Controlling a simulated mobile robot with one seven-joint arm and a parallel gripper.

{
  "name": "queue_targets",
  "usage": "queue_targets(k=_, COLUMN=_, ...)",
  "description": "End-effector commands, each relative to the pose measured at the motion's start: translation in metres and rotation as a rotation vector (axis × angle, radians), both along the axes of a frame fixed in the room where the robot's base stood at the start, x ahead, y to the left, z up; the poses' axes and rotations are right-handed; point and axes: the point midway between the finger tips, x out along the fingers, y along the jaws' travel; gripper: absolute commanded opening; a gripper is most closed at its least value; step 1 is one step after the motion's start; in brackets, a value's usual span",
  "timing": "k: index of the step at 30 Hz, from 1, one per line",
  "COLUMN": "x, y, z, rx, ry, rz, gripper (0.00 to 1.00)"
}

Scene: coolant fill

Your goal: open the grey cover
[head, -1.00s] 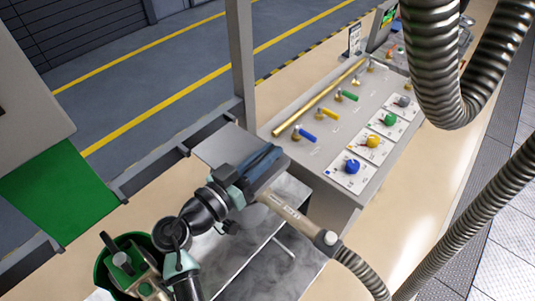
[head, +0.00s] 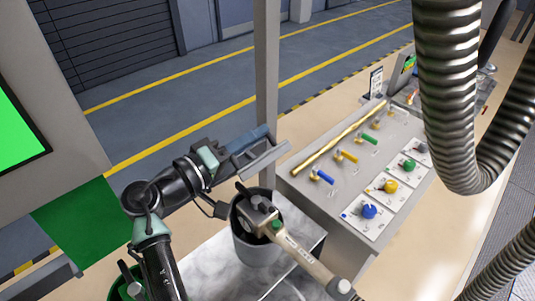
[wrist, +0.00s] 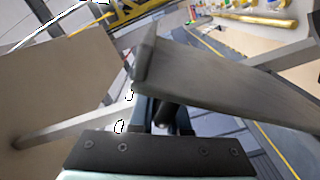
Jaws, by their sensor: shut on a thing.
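The grey cover (head: 266,162) shows as a thin, tilted plate at the end of my arm. My gripper (head: 250,143), with dark blue fingers, is shut on it and holds it up. In the wrist view, the cover (wrist: 235,88) is a broad grey plate crossing in front of the fingers (wrist: 160,118), which it partly hides. Below the cover in the head view stands a grey bucket (head: 256,247). Its dark mouth shows, with a hose nozzle (head: 272,222) lying across it.
The bucket stands by a marble-like top (head: 215,265). To the right is a grey panel (head: 325,215) with coloured valves, knobs and a brass pipe. A grey post (head: 267,80) rises just behind my gripper. Thick ribbed hoses (head: 450,90) hang at right. A green screen (head: 15,140) is at left.

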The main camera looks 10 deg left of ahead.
Motion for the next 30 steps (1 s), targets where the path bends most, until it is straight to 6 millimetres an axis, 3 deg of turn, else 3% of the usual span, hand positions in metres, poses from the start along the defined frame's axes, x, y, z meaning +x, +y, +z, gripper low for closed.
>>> queue_targets(k=15, x=0.038, y=0.05, z=0.015, rx=-0.306, ry=0.235, rz=0.001, gripper=0.0)
queue_targets(k=30, x=0.048, y=0.062, z=0.015, rx=-0.383, ry=0.297, rz=0.001, gripper=0.0)
